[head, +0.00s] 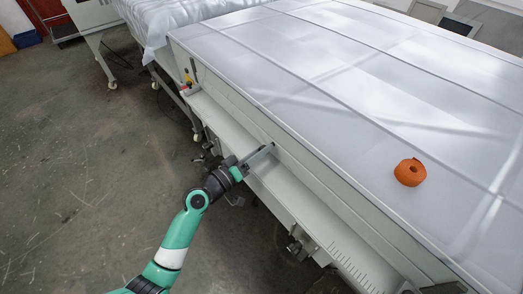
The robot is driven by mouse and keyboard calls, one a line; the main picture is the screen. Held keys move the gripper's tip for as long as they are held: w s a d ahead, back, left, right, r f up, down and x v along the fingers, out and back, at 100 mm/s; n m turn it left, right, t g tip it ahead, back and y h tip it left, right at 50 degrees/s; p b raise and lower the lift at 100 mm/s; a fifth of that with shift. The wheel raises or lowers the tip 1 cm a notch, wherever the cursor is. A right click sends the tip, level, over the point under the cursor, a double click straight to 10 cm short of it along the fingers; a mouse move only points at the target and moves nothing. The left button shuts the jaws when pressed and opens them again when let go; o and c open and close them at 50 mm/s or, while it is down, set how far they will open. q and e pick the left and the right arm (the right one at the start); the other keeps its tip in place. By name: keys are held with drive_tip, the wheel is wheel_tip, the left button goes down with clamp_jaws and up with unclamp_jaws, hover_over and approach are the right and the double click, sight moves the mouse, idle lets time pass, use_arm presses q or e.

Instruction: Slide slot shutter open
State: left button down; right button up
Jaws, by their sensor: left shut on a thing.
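My left gripper (264,151) reaches the long side of the pale plate processor (340,75) from the lower left. Its jaws are shut at the machine's side, just under the top's edge, on what appears to be part of the slot shutter. The shutter is too small and too much covered by the jaws for its outline or how far open it stands to be told. My right gripper is not in view.
An orange ring-shaped roll (410,172) lies on the machine's top at the right. A pale ledge (225,127) runs along the side below the gripper. Red and yellow controls (189,82) sit near the far corner. Concrete floor (80,190) is clear at left.

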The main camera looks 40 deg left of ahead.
use_arm(q)
drive_tip(key=shift+f, duration=0.1)
idle(0.7)
wheel_tip(320, 180, up, 5)
drive_tip(key=p, duration=0.4)
drive_tip(key=shift+f, duration=0.2)
drive_tip(key=c, duration=0.5)
unclamp_jaws()
drive_tip(key=shift+c, duration=0.2)
drive_tip(key=shift+f, duration=0.1)
drive_tip(key=s, duration=1.1)
drive_tip(key=shift+s+a, duration=0.15)
drive_tip(key=shift+s, duration=0.2)
